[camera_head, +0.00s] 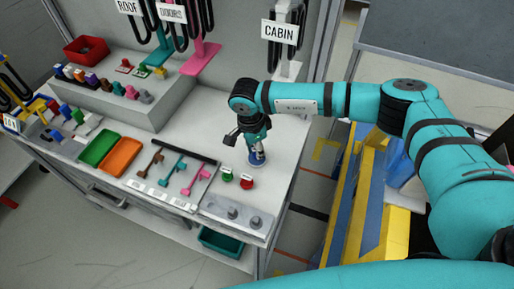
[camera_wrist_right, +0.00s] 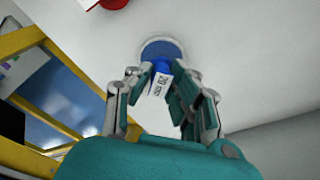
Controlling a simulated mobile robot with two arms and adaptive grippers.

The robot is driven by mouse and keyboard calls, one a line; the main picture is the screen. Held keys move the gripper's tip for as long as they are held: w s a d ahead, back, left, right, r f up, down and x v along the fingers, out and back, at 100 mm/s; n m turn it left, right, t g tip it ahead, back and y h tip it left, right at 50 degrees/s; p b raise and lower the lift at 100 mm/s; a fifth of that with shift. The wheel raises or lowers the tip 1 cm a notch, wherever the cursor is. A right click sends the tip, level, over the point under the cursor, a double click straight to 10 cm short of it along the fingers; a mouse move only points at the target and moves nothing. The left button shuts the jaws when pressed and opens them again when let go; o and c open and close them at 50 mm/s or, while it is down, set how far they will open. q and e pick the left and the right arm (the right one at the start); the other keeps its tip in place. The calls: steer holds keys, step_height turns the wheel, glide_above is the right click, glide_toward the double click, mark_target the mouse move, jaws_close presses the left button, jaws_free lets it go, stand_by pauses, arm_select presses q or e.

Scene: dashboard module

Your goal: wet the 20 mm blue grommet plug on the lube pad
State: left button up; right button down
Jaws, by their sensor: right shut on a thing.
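My right gripper (camera_wrist_right: 165,88) points down in the right wrist view, its fingers closed around a blue plug (camera_wrist_right: 161,66). A white tag with dark print (camera_wrist_right: 161,86) hangs at the plug. The lube pad, a round blue disc with a pale rim (camera_wrist_right: 150,44), lies on the bench right beyond the plug. The plug overlaps the pad in this view; I cannot tell whether they touch. In the head view my right gripper (camera_head: 256,150) is low over the pad (camera_head: 258,161), and its fingers hide the plug. My left gripper is in neither view.
A green piece (camera_head: 227,175) and a red piece (camera_head: 247,183) stand just left of the pad. A grey plate with two knobs (camera_head: 238,216) lies at the front edge. Green and orange trays (camera_head: 119,157) are further left. The bench right of the pad is clear.

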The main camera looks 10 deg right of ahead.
steer(key=shift+s+f, duration=0.1)
stand_by(1.2)
steer(key=shift+r+p, duration=0.35)
steer(key=shift+r, duration=0.85)
steer(key=shift+r+p, duration=1)
steer(key=shift+r, duration=1.4)
